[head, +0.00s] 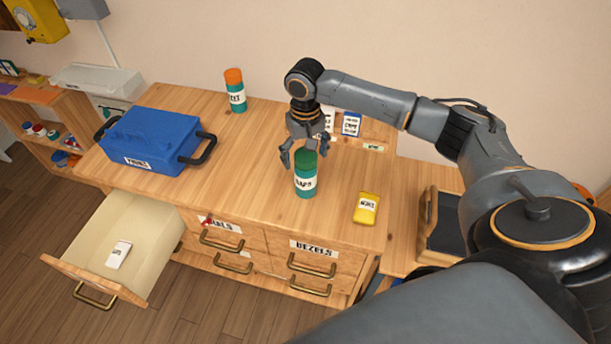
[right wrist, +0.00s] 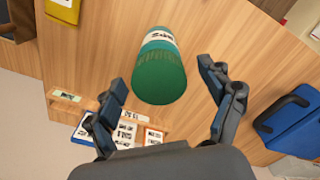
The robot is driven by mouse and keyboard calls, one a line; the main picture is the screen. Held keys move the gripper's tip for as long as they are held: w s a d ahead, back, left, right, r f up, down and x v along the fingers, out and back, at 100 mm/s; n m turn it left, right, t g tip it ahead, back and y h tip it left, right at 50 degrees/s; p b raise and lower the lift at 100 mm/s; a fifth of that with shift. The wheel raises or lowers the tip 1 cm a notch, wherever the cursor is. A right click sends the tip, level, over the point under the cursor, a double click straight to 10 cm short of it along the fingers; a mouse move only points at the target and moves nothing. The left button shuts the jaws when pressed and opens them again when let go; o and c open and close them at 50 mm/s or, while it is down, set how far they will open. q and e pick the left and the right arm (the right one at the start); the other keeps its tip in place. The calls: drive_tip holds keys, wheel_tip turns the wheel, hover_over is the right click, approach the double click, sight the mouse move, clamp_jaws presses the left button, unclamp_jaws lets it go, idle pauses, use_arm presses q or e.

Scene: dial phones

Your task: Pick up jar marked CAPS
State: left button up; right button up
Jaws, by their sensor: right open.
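A teal jar with a green lid and a white label (head: 305,178) stands upright near the front of the wooden cabinet top; its label seems to read CAPS. In the right wrist view the jar (right wrist: 160,70) appears lid first, just beyond and between the fingers. My right gripper (head: 305,160) is open and empty, right above and behind the jar's lid in the head view. The fingers (right wrist: 168,92) are spread wide in the right wrist view. Whether they touch the jar I cannot tell. My left gripper is not in view.
A similar teal jar with an orange lid (head: 235,90) stands at the back. A yellow packet (head: 366,208) lies right of the near jar. A blue toolbox (head: 150,140) sits left. An open drawer (head: 150,220) holds a white box. Small cards (head: 351,124) stand at the back.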

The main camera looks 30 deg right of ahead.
sight(306, 174)
wheel_tip(306, 174, down, 4)
drive_tip(key=shift+d+r+p, duration=0.1)
drive_tip(key=shift+r+p, duration=0.1)
drive_tip(key=shift+p, duration=0.15)
drive_tip(key=shift+f, duration=0.2)
drive_tip(key=shift+c, duration=1.3)
clamp_jaws()
